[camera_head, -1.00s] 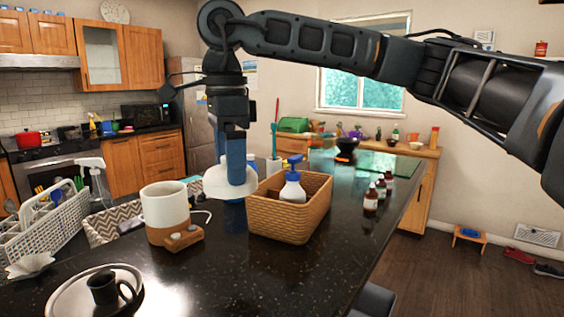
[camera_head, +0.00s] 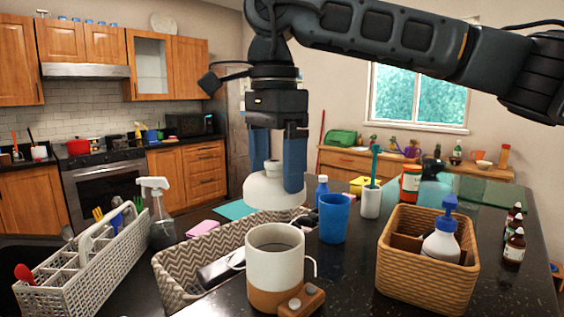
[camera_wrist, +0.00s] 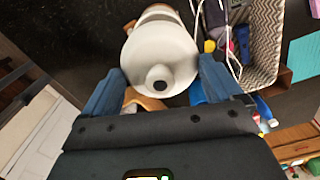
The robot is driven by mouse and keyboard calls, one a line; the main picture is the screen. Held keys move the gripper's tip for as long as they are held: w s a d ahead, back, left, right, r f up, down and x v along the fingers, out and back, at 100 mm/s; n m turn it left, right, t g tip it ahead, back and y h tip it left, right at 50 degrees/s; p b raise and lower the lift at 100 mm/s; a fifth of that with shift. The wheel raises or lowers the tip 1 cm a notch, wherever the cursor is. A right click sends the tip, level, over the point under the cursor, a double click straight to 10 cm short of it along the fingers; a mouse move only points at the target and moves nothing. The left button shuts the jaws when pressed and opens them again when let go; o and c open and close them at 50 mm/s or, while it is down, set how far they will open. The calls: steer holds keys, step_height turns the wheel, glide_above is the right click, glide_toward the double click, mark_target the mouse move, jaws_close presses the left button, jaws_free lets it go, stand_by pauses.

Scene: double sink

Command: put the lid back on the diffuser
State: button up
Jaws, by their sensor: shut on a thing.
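The diffuser (camera_head: 274,262) is a white cylinder on a wooden base with a small wooden control block, standing upright and open-topped on the dark counter. The lid (camera_head: 262,190) is a white dome with a short neck. My gripper (camera_head: 278,176) points down, its blue fingers shut on the lid, holding it above the diffuser and apart from it in the head view. In the wrist view the lid (camera_wrist: 160,56) sits between the fingers of my gripper (camera_wrist: 160,72), its neck opening facing the camera. It hides much of what lies beneath.
A wicker basket (camera_head: 425,282) with a pump bottle stands right of the diffuser. A blue cup (camera_head: 334,219) stands behind it to the right. A chevron-patterned basket (camera_head: 172,270) is close on the left, and a white utensil caddy (camera_head: 84,268) is farther left.

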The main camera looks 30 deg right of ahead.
steer(key=shift+f+b, duration=1.7)
steer(key=shift+f, duration=1.2)
steer(key=shift+f+b, duration=0.1)
steer(key=shift+b, duration=0.35)
stand_by(0.4)
steer(key=o, duration=0.7)
steer(key=shift+r+p, duration=2.15)
steer(key=shift+r, duration=1.4)
